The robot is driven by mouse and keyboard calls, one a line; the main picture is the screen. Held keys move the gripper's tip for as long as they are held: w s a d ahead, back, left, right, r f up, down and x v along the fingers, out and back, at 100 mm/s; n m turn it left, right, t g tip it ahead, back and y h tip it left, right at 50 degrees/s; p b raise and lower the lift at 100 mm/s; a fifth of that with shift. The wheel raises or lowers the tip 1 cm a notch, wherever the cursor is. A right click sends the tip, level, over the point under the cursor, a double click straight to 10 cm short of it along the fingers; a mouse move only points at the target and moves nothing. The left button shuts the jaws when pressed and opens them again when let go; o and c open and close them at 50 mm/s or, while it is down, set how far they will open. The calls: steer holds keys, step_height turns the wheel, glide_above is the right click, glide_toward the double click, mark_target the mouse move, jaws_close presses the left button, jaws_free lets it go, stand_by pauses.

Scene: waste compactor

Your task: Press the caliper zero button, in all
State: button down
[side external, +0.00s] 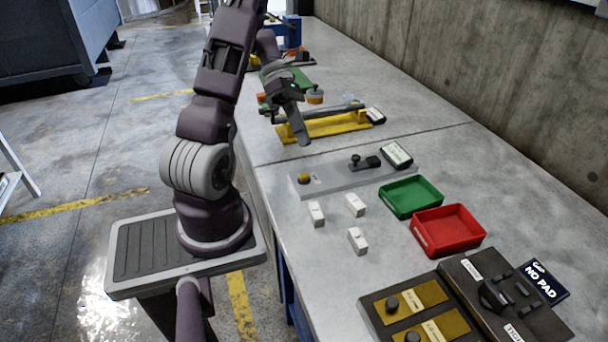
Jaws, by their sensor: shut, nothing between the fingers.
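My gripper (304,141) is shut and empty. It points down at the left end of a yellow cradle (338,126) that carries a long dark bar. I cannot tell whether the fingertips touch anything. A small dark box with a pale face (376,115) sits at the cradle's right end. I cannot make out for sure which part is the caliper or its zero button. Nearer the camera, a grey plate (335,178) bears a yellow knob (304,177) at its left and a black fitting (366,162) at its right.
Several white blocks (357,240), a green tray (410,210) and a red tray (447,247) lie nearer. A concrete wall backs the bench.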

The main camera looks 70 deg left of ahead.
steer(key=shift+f, duration=3.45)
steer(key=shift+f, duration=0.15)
steer(key=shift+f, duration=0.25)
steer(key=shift+f, duration=0.5)
steer(key=shift+r, duration=0.9)
steer(key=shift+r, duration=2.5)
steer(key=shift+d+r, duration=0.1)
